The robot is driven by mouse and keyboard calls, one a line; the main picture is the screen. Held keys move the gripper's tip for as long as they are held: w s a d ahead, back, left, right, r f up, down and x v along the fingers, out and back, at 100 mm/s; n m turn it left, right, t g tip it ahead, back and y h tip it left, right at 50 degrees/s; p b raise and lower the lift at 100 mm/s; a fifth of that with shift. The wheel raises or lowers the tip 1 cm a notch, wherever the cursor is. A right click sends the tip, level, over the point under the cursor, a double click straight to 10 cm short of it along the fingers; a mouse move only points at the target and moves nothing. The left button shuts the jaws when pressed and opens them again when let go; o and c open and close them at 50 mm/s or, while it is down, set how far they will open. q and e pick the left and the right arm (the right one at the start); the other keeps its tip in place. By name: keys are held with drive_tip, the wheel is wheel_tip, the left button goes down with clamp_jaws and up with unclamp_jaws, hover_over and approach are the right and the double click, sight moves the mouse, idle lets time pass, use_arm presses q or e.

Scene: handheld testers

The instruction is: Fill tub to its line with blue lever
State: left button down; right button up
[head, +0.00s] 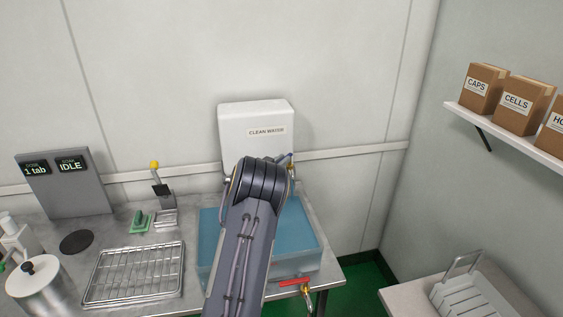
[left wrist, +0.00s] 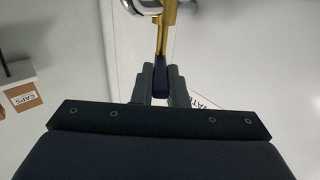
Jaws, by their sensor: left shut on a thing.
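The clear tub (head: 303,263) stands on the bench under the white clean water tank (head: 256,119). It holds bluish water; its fill line cannot be made out. My left arm crosses in front of the tub and tank, hiding part of both. In the left wrist view, my left gripper (left wrist: 160,88) is shut on the dark blue lever (left wrist: 161,80), which joins a brass tap (left wrist: 166,35). My right gripper is out of view.
A red lever (head: 294,282) sits low at the tub's front, above a brass outlet. A wire rack (head: 134,273), steel pot (head: 37,286), yellow-knobbed device (head: 161,190) and grey display panel (head: 62,183) stand left. A shelf (head: 510,135) with boxes hangs at right.

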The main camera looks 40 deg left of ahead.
use_arm(q)
drive_tip(key=shift+a, duration=0.1)
drive_tip(key=shift+w+a+f+m+g+h, duration=0.1)
drive_tip(key=shift+a+m+g+h, duration=0.35)
drive_tip(key=shift+m+h, duration=1)
drive_tip(key=shift+w+a+r+m+g+h, duration=0.1)
drive_tip(key=shift+a+m+g+h, duration=0.6)
drive_tip(key=shift+h, duration=1.4)
drive_tip(key=shift+w+a+f+m+g+h, duration=0.1)
drive_tip(key=shift+a+m+h, duration=0.2)
drive_tip(key=shift+m+h, duration=1.25)
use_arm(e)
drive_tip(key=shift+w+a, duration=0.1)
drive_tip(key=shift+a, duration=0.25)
use_arm(q)
drive_tip(key=shift+h, duration=0.5)
drive_tip(key=c, duration=1.4)
unclamp_jaws()
drive_tip(key=shift+c, duration=0.2)
drive_tip(key=shift+a, duration=0.1)
